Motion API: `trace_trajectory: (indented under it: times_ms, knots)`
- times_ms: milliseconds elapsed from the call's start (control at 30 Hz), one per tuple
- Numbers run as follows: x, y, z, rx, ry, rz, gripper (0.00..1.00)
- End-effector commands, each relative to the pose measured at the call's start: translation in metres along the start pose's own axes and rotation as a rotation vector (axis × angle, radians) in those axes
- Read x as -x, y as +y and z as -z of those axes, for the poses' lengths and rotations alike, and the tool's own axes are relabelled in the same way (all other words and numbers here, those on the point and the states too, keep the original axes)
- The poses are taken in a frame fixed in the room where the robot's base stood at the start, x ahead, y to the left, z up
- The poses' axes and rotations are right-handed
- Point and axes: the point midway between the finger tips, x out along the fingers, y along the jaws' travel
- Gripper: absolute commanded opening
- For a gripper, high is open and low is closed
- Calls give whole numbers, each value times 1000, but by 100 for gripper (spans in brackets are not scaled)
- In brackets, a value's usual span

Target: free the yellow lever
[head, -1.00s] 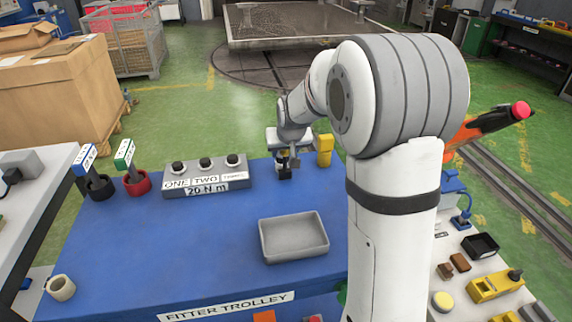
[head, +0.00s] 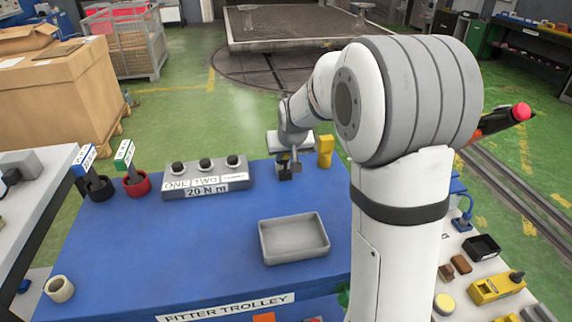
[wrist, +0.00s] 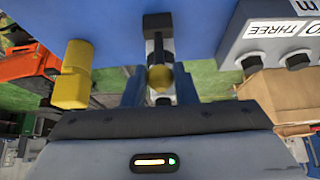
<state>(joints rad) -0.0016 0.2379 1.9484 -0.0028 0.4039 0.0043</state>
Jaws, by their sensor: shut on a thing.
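My gripper (wrist: 160,88) points down at the back edge of the blue trolley top. In the wrist view its two fingers close on a rounded yellow knob (wrist: 160,77), which I take to be the end of the yellow lever. A dark and grey fitting (wrist: 158,45) shows just beyond the knob. In the head view my gripper (head: 288,166) is small and the knob cannot be made out. A separate upright yellow block (head: 325,150) stands just right of my gripper; it also shows at the left in the wrist view (wrist: 74,75).
A grey box with several black knobs (head: 205,183) stands left of my gripper on the blue trolley (head: 190,245). An empty grey tray (head: 293,239) lies nearer. Red and black cups with tagged handles stand at the far left. The middle of the trolley is clear.

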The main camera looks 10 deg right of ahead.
Motion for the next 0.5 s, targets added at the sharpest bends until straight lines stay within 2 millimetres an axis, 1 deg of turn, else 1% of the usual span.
trace_trajectory:
  times_ms: [100,500]
  knots:
    - [1,0,-5,0,-4,0,13]
    - [1,0,-8,0,-5,0,12]
